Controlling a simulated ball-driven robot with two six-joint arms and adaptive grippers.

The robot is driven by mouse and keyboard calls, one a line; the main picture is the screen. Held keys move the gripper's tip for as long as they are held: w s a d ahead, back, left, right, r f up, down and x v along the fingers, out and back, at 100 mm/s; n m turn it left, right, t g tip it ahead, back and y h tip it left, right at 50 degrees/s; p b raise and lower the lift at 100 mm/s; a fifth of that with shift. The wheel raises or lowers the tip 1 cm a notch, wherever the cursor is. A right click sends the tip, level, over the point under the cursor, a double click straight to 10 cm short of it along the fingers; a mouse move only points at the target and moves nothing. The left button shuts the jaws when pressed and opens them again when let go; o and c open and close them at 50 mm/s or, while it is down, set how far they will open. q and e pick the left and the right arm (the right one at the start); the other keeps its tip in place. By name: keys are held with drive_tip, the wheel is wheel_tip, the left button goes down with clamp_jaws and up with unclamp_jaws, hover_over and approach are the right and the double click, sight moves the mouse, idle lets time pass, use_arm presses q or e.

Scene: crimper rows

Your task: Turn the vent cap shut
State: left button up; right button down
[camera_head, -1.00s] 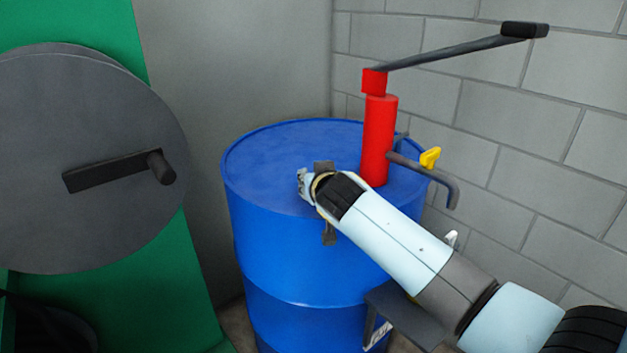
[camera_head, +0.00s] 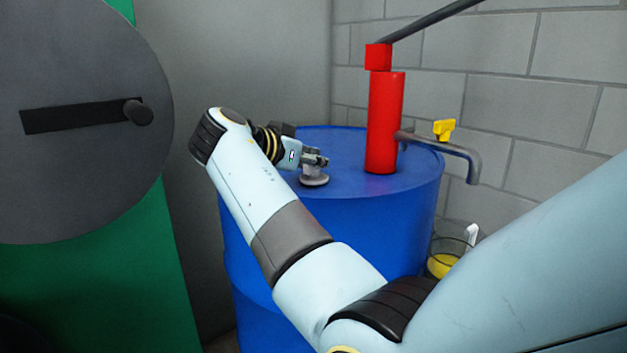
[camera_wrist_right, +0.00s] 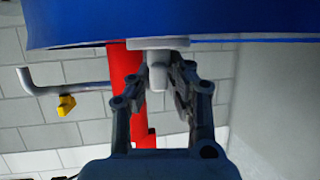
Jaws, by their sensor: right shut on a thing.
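The vent cap (camera_head: 313,178) is a small grey cap with a round flange on top of the blue drum (camera_head: 330,230). My right gripper (camera_head: 316,160) reaches it from the left and is shut on its upper part. In the right wrist view, which looks upside down, the cap (camera_wrist_right: 157,72) sits between the two dark fingers (camera_wrist_right: 160,88), its flange against the drum top. The head view is too small to tell how far the cap is turned. My left gripper is not in view.
A red pump (camera_head: 384,125) with a long dark handle stands on the drum just right of the cap. Its spout has a yellow tap (camera_head: 444,129). A grey disc with a crank (camera_head: 85,115) on a green machine is at left. A block wall (camera_head: 530,80) is behind.

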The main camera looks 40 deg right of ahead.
drive_tip(key=shift+f+m+g+b, duration=0.25)
drive_tip(key=shift+m+g+b, duration=0.6)
drive_tip(key=shift+g, duration=0.25)
drive_tip(key=shift+r+m+g+b, duration=0.1)
drive_tip(key=shift+m+g+b, duration=0.2)
drive_tip(key=shift+m+b, duration=0.1)
drive_tip(key=c, duration=1.7)
unclamp_jaws()
drive_tip(key=o, duration=0.4)
drive_tip(key=shift+r, duration=0.55)
wheel_tip(320, 180, up, 9)
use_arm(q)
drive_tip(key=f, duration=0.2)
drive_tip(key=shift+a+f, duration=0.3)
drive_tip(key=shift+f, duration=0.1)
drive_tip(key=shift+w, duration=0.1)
